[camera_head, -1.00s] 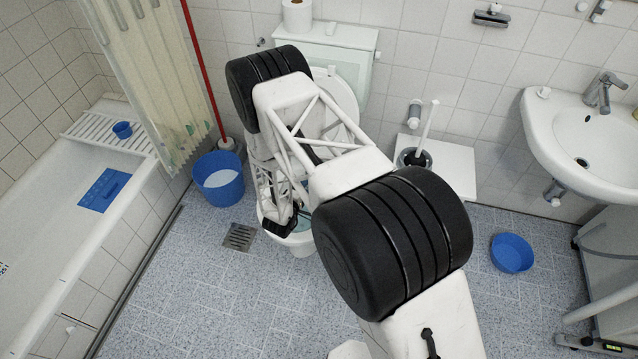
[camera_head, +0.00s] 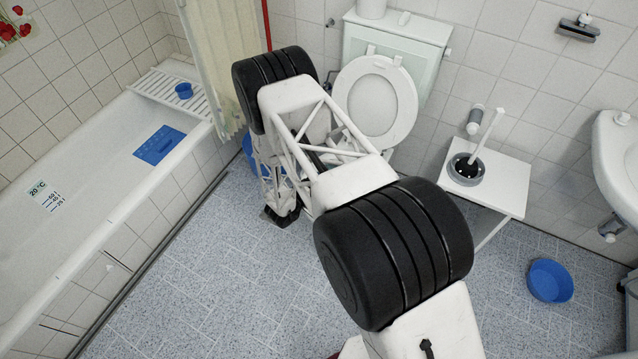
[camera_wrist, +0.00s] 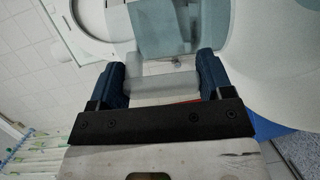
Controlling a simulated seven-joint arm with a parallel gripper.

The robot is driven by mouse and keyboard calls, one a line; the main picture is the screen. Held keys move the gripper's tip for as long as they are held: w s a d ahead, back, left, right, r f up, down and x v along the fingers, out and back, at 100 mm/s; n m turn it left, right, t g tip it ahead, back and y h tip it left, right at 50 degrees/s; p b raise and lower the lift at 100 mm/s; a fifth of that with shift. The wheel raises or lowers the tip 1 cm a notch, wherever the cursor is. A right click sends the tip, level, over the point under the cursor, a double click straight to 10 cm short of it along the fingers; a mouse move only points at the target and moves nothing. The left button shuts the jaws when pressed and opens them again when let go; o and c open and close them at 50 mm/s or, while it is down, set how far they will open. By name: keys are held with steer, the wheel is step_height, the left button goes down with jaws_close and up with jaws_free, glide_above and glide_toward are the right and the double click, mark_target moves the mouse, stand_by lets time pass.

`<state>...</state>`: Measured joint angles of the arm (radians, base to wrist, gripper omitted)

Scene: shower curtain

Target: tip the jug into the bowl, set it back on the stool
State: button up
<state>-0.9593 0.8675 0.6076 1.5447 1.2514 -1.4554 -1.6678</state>
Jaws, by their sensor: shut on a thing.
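My gripper (camera_head: 283,215) hangs low over the floor in front of the toilet, largely hidden by my arm in the head view. In the wrist view its dark blue fingers (camera_wrist: 161,75) are closed on a pale grey bar, apparently the handle of a pale grey-blue jug (camera_wrist: 175,30). The jug is cut off by the top edge, and its contents and tilt cannot be told. A blue bowl (camera_head: 550,281) sits on the floor at the right. A white stool (camera_head: 507,185) stands against the wall, with a toilet brush in its holder (camera_head: 466,169) on it.
The toilet (camera_head: 376,100) has its lid up. A blue bucket (camera_head: 248,150) is partly hidden behind my arm. The bathtub (camera_head: 75,170) with a slatted board (camera_head: 160,88) and blue cup (camera_head: 184,91) is at the left. Floor between tub and arm is clear.

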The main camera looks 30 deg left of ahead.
steer(key=shift+g, duration=0.6)
steer(key=shift+s+a+r+m+g+y, duration=0.15)
steer(key=shift+m+g+y, duration=0.35)
steer(key=shift+g, duration=0.4)
steer(key=r+g, duration=0.1)
steer(key=w+r+g+y, duration=0.1)
steer(key=g, duration=0.1)
steer(key=d+r+g+y, duration=0.1)
steer(key=shift+w, duration=0.2)
steer(key=shift+w+d+r+m+g+y, duration=0.15)
steer(key=shift+w+d+g+y, duration=0.3)
steer(key=shift+g, duration=0.3)
steer(key=shift+w+d+m+g+y, duration=0.1)
steer(key=shift+w+m+g+y, duration=0.15)
steer(key=shift+w+g, duration=0.4)
steer(key=shift+w+d+r+m+g+y, duration=0.1)
steer(key=shift+w+d+g+y, duration=0.25)
steer(key=shift+g, duration=0.45)
steer(key=shift+w+d+g+y, duration=0.35)
steer(key=shift+w+g+y, duration=0.1)
steer(key=shift+w+g, duration=0.35)
steer(key=shift+w+f, duration=0.1)
steer(key=shift+w+d+g, duration=0.2)
steer(key=shift+g, duration=0.1)
steer(key=shift+w+y, duration=0.3)
steer(key=shift+w, duration=0.15)
steer(key=shift+w+d+m+g, duration=0.2)
steer(key=shift+d+m+g, duration=0.15)
steer(key=shift+g, duration=0.25)
